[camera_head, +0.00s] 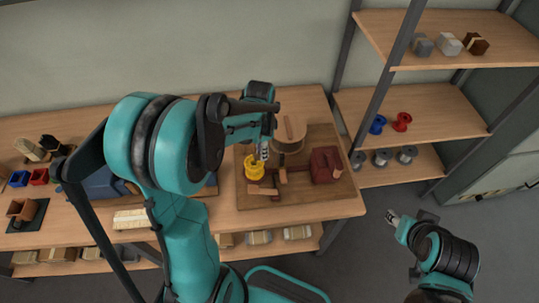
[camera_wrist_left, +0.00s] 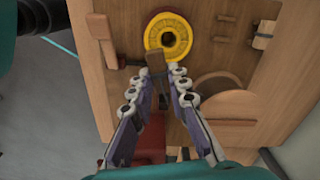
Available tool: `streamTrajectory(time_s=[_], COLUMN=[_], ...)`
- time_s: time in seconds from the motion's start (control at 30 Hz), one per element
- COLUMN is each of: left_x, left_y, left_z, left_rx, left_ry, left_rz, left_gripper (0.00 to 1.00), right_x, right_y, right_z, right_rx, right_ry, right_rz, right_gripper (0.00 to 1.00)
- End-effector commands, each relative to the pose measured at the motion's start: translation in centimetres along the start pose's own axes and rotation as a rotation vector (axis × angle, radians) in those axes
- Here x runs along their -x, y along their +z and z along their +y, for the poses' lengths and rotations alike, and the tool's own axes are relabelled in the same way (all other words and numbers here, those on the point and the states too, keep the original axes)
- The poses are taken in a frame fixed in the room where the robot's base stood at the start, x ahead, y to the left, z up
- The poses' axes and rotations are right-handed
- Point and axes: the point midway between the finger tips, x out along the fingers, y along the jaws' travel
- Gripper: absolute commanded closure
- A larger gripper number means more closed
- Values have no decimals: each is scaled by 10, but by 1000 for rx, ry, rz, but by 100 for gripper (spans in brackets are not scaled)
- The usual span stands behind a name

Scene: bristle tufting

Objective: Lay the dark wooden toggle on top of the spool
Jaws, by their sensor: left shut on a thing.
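The yellow spool (camera_head: 253,171) stands on the brown work board (camera_head: 247,200) on the table. In the left wrist view the spool (camera_wrist_left: 183,39) shows its round top with a dark centre hole. My left gripper (camera_head: 264,151) is just above and beside the spool. In the left wrist view the left gripper (camera_wrist_left: 160,73) is shut on the dark wooden toggle (camera_wrist_left: 156,64), whose far end overlaps the spool's near rim in the picture; I cannot tell if they touch. The toggle is not clear in the head view. My right gripper (camera_head: 393,216) hangs over the floor, away from the table; its jaw state is unclear.
A dark red block (camera_head: 325,163) and a round wooden piece (camera_head: 291,127) are on the board, with small wooden pieces near the spool. A shelf at right holds a blue spool (camera_head: 377,124) and a red spool (camera_head: 402,121). Bins stand at the table's left.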

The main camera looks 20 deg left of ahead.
Motion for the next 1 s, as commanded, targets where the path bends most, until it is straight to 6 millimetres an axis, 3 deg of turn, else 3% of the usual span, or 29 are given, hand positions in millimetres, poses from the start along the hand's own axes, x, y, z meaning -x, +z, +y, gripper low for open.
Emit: streamTrajectory(time_s=[0.2, 0.4, 1.0], left_x=[19, 22, -16], left_y=[17, 22, 22], left_z=[-13, -18, -18], left_rx=[-201, -274, -278], left_ry=[0, 0, 0], left_rz=[0, 0, 0], left_gripper=[96, 96, 96], right_x=[7, 7, -17], right_y=[-5, -5, 12], right_z=[0, 0, 0], right_rx=[0, 0, 0], right_ry=[0, 0, 0], right_rz=[0, 0, 0], right_gripper=[60, 60, 60])
